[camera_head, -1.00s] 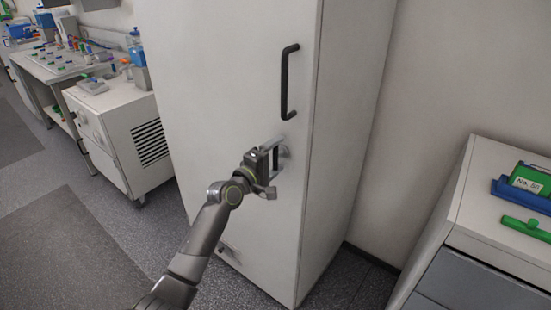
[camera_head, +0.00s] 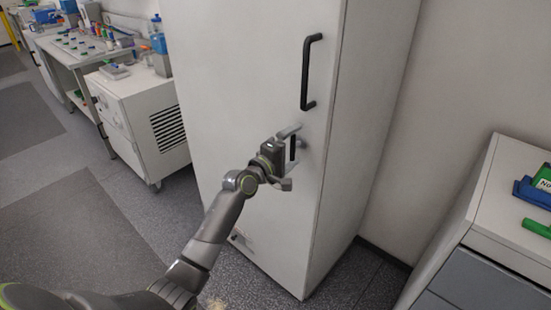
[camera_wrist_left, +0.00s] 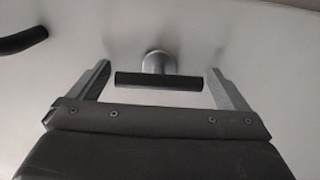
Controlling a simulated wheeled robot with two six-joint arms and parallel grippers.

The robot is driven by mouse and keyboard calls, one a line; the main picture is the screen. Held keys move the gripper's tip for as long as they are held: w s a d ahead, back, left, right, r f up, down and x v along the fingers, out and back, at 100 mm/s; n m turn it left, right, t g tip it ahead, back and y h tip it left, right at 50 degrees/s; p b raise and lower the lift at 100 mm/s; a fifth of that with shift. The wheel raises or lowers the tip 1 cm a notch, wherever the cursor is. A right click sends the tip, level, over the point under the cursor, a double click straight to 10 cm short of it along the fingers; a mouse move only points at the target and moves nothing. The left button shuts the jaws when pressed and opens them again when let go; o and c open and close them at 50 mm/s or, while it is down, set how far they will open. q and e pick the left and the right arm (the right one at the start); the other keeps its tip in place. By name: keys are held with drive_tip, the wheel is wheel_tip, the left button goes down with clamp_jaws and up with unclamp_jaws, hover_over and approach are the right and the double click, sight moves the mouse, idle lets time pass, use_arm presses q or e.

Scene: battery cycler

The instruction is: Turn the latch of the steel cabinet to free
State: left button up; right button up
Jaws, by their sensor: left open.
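The steel cabinet (camera_head: 255,75) is tall and pale, with its door shut. Its latch is a short black bar (camera_head: 292,150) on a round metal base, below the black door handle (camera_head: 311,72). In the head view the bar stands roughly upright. My left gripper (camera_head: 289,158) is at the latch, open, one finger above the bar and one below. In the left wrist view the latch bar (camera_wrist_left: 158,81) lies crosswise between the two fingers, with a gap at each end. The round base (camera_wrist_left: 157,62) shows behind it. My right gripper is not in view.
The door handle also shows at the upper left of the left wrist view (camera_wrist_left: 22,40). A grey-fronted cabinet (camera_head: 505,235) with green and blue items stands at right. A white wheeled unit (camera_head: 140,125) and a bench stand at left. Floor in front is clear.

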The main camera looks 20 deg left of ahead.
use_arm(q)
drive_tip(key=v, duration=1.7)
drive_tip(key=a+f+m+g+y, duration=0.1)
drive_tip(key=a+f+g+y, duration=0.15)
drive_tip(key=f, duration=0.75)
drive_tip(key=a+f+g+y, duration=0.15)
drive_tip(key=a+f, duration=0.25)
drive_tip(key=f, duration=0.6)
drive_tip(key=s+a+f+m+g+y, duration=0.15)
drive_tip(key=s+f, duration=0.25)
drive_tip(key=f, duration=0.4)
drive_tip(key=s+a+f+m+g+y, duration=0.1)
drive_tip(key=s+f+m+g, duration=0.1)
drive_tip(key=s+f, duration=0.5)
drive_tip(key=s+f+m+g, duration=0.3)
drive_tip(key=s+f+g, duration=0.1)
drive_tip(key=s+f, duration=0.95)
drive_tip(key=s+d+f+m+g, duration=0.2)
drive_tip(key=s+f, duration=0.3)
drive_tip(key=s, duration=0.5)
drive_tip(key=s+d+f+m+g, duration=0.2)
drive_tip(key=s+f, duration=0.4)
drive_tip(key=s, duration=0.5)
drive_tip(key=shift+s+d+m+y, duration=0.3)
drive_tip(key=shift+d+m, duration=0.35)
drive_tip(key=shift+m, duration=0.3)
